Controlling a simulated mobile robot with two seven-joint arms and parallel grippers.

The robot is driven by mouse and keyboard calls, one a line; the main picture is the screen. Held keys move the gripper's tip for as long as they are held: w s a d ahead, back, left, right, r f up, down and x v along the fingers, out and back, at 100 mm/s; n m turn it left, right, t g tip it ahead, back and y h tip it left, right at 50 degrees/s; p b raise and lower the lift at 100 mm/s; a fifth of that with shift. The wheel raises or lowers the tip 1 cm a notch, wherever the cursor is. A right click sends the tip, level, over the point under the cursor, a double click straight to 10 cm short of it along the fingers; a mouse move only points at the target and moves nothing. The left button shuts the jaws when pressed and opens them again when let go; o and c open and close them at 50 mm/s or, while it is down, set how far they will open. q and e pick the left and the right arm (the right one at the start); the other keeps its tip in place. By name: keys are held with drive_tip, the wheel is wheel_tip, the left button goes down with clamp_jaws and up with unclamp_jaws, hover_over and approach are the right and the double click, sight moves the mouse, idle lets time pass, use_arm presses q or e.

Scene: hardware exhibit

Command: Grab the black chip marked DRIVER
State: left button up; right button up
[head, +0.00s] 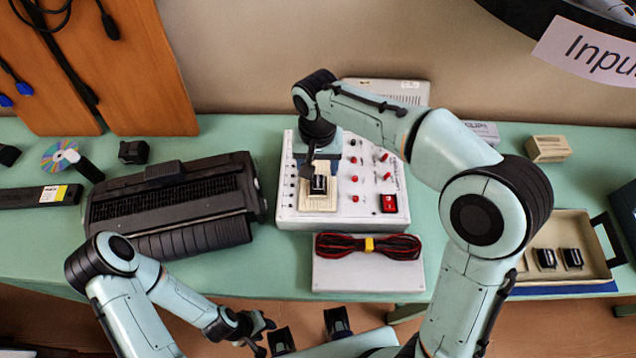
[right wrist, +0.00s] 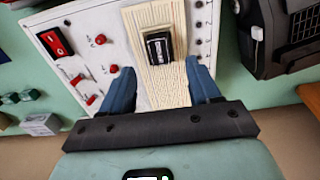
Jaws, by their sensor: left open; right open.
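A black chip (head: 319,184) with a pale label sits on a beige ribbed block (head: 318,203) on the white control panel (head: 345,218). In the right wrist view, the same chip (right wrist: 158,48) lies ahead of my fingers. Two more black chips, one left (head: 545,258) and one right (head: 572,258), sit in a beige tray (head: 590,228). No label is readable, so I cannot tell which is DRIVER. My right gripper (right wrist: 162,84) is open, its blue fingers either side of the beige block, short of the chip and empty. My left gripper (head: 260,334) is open, low, in front of the table.
The panel carries red knobs and a red switch (head: 389,203). A bundled red-black cable (head: 368,246) lies on a white box in front. A bulky black machine (head: 175,205) stands left of the panel. A small beige box (head: 548,149) is at the back right.

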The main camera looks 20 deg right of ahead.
sight(318, 182)
drive_tip(key=shift+f, duration=3.05)
drive_tip(key=c, duration=1.1)
